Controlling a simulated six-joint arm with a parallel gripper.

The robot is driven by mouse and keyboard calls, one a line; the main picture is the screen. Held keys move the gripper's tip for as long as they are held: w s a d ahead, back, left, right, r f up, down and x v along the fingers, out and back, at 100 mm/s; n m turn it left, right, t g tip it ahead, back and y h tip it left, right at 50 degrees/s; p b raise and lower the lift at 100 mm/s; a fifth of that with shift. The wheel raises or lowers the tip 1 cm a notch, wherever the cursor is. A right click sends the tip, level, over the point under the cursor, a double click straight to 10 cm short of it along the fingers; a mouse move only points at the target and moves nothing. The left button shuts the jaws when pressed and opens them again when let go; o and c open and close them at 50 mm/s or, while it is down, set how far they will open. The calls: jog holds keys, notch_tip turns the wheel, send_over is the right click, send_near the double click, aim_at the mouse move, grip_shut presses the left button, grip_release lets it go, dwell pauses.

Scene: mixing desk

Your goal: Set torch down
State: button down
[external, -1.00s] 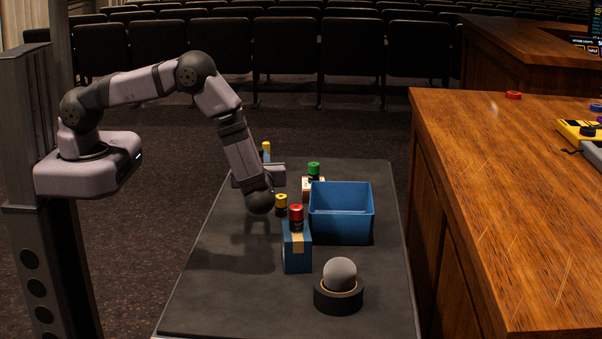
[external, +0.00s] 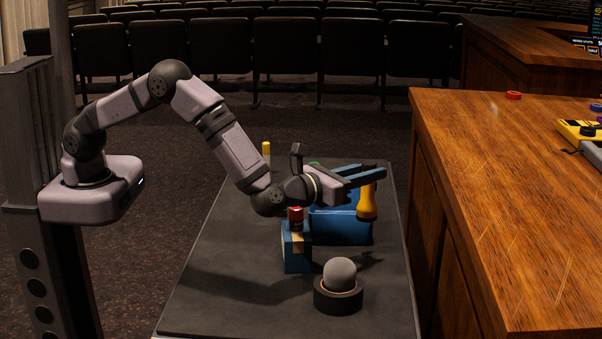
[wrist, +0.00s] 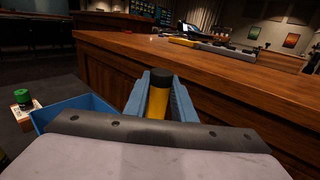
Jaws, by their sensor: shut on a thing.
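The torch (external: 367,203) is yellow with a dark end. It hangs upright between the fingers of my gripper (external: 366,174), in front of the right part of the blue bin (external: 340,228) in the external view. The wrist view shows the yellow torch (wrist: 157,103) with its dark top pinched between the two blue fingers (wrist: 158,93). My gripper is shut on it, held above the dark table (external: 240,285). The blue bin (wrist: 75,112) also shows to the left of the fingers in the wrist view.
A blue box with a red-topped item (external: 296,250) stands left of the bin. A grey ball (external: 340,271) rests in a dark ring in front. A green-capped item (wrist: 23,99) stands beyond the bin. The higher wooden desk (external: 500,220) lies to the right.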

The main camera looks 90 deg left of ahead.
aim_at(365, 223)
jog(key=shift+w+d, duration=0.3)
jog(key=shift+d, duration=0.3)
jog(key=shift+a+f, duration=0.1)
jog(key=shift+f, duration=4.8)
jog(key=shift+f+b, duration=0.4)
jog(key=shift+b, duration=0.15)
jog(key=shift+f, duration=0.2)
jog(key=c, duration=1.5)
grip_release()
